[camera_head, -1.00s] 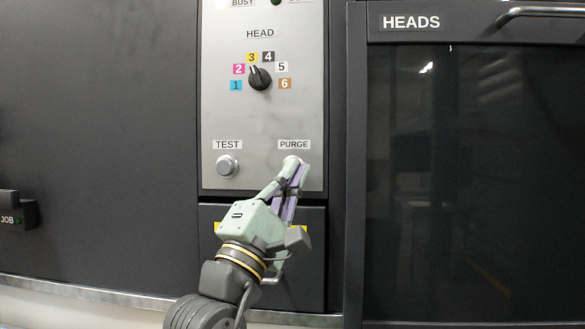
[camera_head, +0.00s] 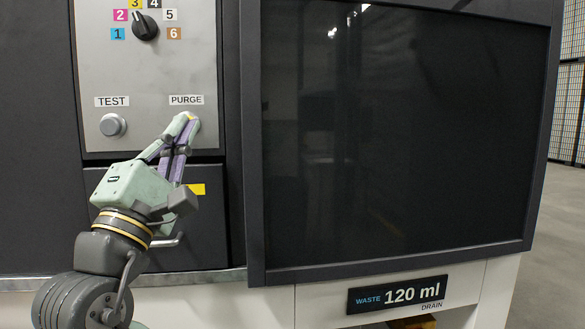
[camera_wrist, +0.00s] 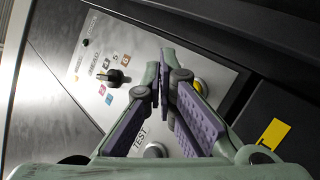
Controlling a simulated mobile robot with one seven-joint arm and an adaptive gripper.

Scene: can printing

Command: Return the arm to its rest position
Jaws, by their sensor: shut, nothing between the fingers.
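My gripper (camera_head: 187,122) is shut and empty. Its fingertips are just below the PURGE label (camera_head: 186,100) on the grey control panel (camera_head: 92,75). I cannot tell whether they touch the panel. The fingers hide most of what lies under that label. In the wrist view my gripper (camera_wrist: 164,82) shows two purple-padded fingers, with a yellow part (camera_wrist: 198,85) partly visible behind them. My arm reaches up from the lower left in the head view.
The TEST button (camera_head: 113,125) and HEAD knob (camera_head: 144,26) are on the panel. A drawer handle (camera_head: 168,241) is close to my wrist. A dark window (camera_head: 400,140) stands at right, above the waste display (camera_head: 398,295). Open floor (camera_head: 560,250) lies far right.

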